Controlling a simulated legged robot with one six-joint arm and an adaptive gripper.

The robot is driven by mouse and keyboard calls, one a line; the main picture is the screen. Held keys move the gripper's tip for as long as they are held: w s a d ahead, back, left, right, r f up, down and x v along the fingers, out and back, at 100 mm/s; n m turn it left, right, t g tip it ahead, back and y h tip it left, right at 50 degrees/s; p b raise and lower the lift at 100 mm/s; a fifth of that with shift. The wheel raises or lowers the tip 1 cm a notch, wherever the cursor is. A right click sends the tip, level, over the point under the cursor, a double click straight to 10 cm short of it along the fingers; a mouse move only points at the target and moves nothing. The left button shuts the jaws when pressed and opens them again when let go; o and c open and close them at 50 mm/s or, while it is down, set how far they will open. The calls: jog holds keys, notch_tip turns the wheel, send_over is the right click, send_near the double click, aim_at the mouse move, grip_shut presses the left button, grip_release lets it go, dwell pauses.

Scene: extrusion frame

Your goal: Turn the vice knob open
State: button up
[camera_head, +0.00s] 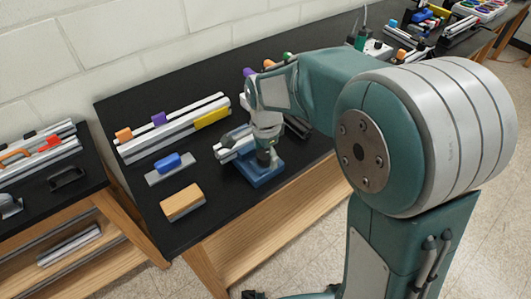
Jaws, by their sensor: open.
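A vice with a blue base (265,177) sits on the black bench top, near its front edge. Silver bar-like parts (228,149) show at the vice's upper left; I cannot tell whether they are held in it. My arm reaches in from the right and its wrist bends down over the vice. My gripper (264,158) points down at the vice, dark and small in the view. It is open, but its fingertips are hard to make out. The vice knob cannot be made out behind my gripper and wrist, so I cannot tell whether they touch.
Left of the vice lie a silver extrusion rail (165,134) with coloured clips, a blue-handled block (168,163) and a wooden brush-like block (182,203). A second bench (85,190) stands at far left. A white block wall is behind. Bare bench top lies around the wooden block.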

jog(key=shift+a, duration=0.15)
jog(key=c, duration=1.1)
jog(key=shift+c, duration=0.2)
